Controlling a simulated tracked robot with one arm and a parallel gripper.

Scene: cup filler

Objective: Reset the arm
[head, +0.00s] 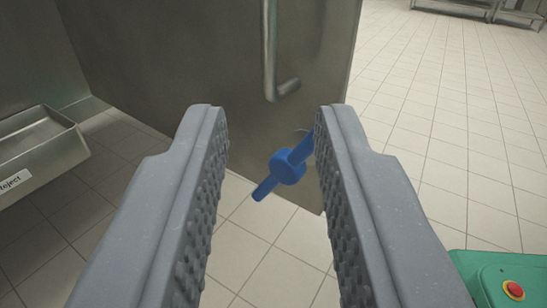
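My gripper (268,115) is in the foreground of the head view. Its two grey ridged fingers are spread well apart, with nothing held between them. Through the gap I see a blue handle (287,167) in front of a grey metal panel (200,60). The upper end of the blue handle is partly hidden by the right finger. I cannot tell how far the handle is from the fingertips.
A vertical metal bar handle (270,50) is on the panel. A metal tray labelled "Reject" (40,150) is at the left. A green box (490,275) with a red button (513,290) is at the lower right. Tiled floor (440,110) is open at the right.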

